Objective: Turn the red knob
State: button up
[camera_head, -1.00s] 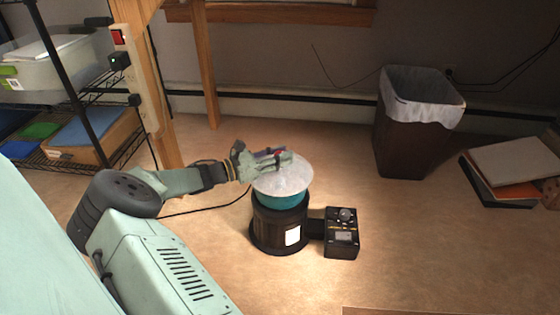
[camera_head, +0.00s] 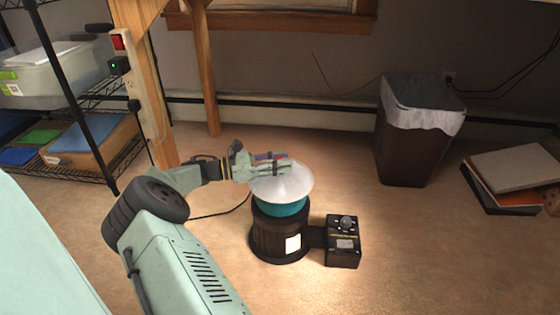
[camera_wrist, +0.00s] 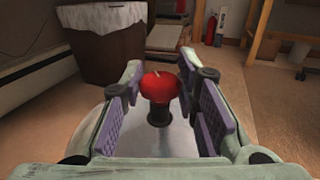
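The red knob (camera_wrist: 160,86) is round and sits on a black stem in the wrist view. The stem rises from a pale, cloudy lid (camera_head: 286,183). The lid covers a teal pot (camera_head: 283,208) on a black round base. My gripper (camera_wrist: 160,75) is open, with one purple-padded finger on each side of the knob. A narrow gap seems to show on both sides, so I do not see firm contact. In the head view my gripper (camera_head: 275,165) reaches over the lid's back-left part and mostly hides the knob.
A black control box (camera_head: 342,244) with a small dial is joined to the pot's base at right. A lined bin (camera_head: 402,155) and stacked books (camera_head: 515,172) stand on the floor behind. A wire shelf (camera_head: 85,165) is at left. The floor around the pot is mostly clear.

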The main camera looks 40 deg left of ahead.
jog(key=o, duration=0.5)
jog(key=shift+c, duration=0.2)
jog(key=v, duration=1.2)
